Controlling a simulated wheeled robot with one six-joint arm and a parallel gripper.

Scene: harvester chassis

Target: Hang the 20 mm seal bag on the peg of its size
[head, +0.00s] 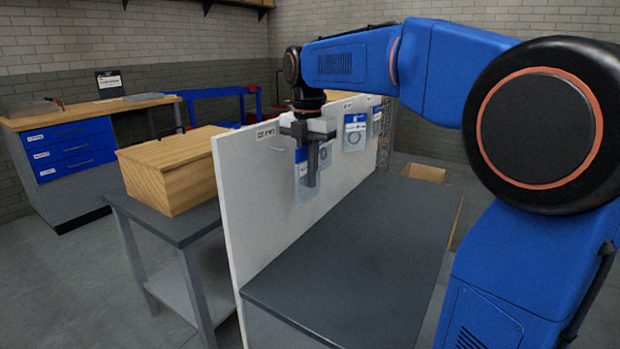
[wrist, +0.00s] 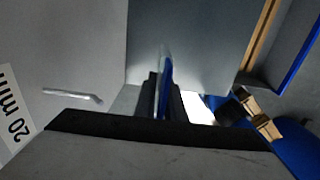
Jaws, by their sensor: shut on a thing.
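My gripper (head: 306,168) is shut on a clear seal bag (head: 302,190) with a blue header, in front of the white board (head: 235,190). In the wrist view the bag (wrist: 165,75) shows edge-on between the dark fingers of my gripper (wrist: 164,97). A bare metal peg (wrist: 72,95) sticks out from the board left of the bag, beside a label (wrist: 16,112) reading 20 mm. The bag is apart from this peg. In the head view a label (head: 266,134) sits near the board's near upper edge. The size printed on the bag is unreadable.
Other bags (head: 355,132) hang farther along the board. A dark grey bench top (head: 350,265) in front of the board is clear. A wooden box (head: 170,172) stands on a table behind the board. A cardboard box (head: 424,173) is on the floor.

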